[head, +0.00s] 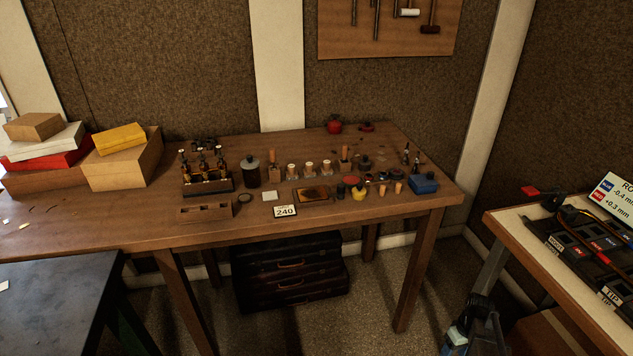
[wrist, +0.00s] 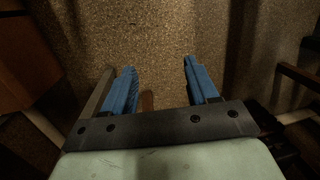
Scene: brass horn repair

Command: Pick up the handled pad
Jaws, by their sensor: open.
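I cannot tell for certain which small item is the handled pad. One candidate is an upright piece with a reddish-brown handle (head: 344,153) on a dark base, toward the back of the wooden bench in the head view. Another upright wooden-handled piece (head: 273,163) stands left of it, beside a dark jar. My gripper (wrist: 158,66) shows in the wrist view with its two blue fingers apart and nothing between them. It points at the speckled floor, away from the bench-top items.
The wooden bench (head: 140,233) holds a bottle rack (head: 208,185), a small blue box (head: 424,183), a "240" card (head: 285,211) and stacked boxes at left. A second bench (head: 520,225) stands at right. A dark table (head: 60,290) is at front left. Cases sit underneath.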

